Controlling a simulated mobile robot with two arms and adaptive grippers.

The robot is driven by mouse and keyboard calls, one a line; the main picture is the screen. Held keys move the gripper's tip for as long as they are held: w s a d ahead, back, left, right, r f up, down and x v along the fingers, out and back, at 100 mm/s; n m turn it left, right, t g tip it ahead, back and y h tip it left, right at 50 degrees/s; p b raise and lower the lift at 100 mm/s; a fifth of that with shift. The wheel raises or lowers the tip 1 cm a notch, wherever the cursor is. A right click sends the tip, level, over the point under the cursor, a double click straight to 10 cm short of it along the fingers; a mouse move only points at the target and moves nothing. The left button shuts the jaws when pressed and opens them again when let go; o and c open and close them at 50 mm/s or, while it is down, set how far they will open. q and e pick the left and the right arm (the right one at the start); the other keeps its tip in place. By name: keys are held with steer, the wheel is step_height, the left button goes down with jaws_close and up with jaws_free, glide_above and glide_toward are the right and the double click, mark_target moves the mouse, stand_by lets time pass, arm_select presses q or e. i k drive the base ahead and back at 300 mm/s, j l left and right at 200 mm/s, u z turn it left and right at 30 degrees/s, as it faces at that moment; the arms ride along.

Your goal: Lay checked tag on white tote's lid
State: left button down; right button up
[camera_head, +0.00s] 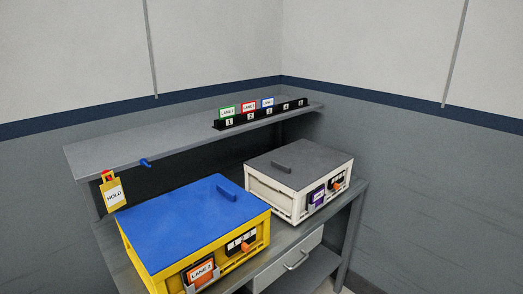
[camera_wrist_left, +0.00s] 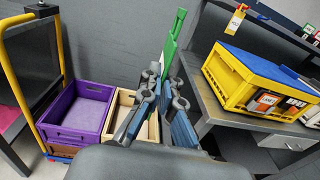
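The white tote (camera_head: 270,192) stands on the bench in the head view, shut under a dark grey lid (camera_head: 310,165) with a raised grip (camera_head: 281,167). Nothing lies on the lid. A purple-edged card (camera_head: 316,196) and an orange latch (camera_head: 337,186) are on its front. A yellow-and-white tag marked HOLD (camera_head: 114,195) hangs at the shelf's left end; it also shows in the left wrist view (camera_wrist_left: 236,21). I cannot make out a checked pattern on any tag. My right gripper is in neither view.
A yellow tote (camera_head: 262,233) with a blue lid (camera_head: 185,220) stands left of the white one. A shelf (camera_head: 160,142) above carries a black rack (camera_head: 260,115) with several cards. In the left wrist view, a purple crate (camera_wrist_left: 75,134) and a wooden crate (camera_wrist_left: 124,98) stand left of the bench.

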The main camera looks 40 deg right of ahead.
mark_target(308, 156)
steer(key=l+z, duration=0.1)
steer(key=z, duration=0.3)
steer(key=l+z, duration=0.1)
steer(key=z, duration=0.25)
steer(key=i+l+z, duration=0.1)
steer(key=z, duration=0.3)
steer(key=i+z, duration=0.1)
steer(key=z, duration=0.3)
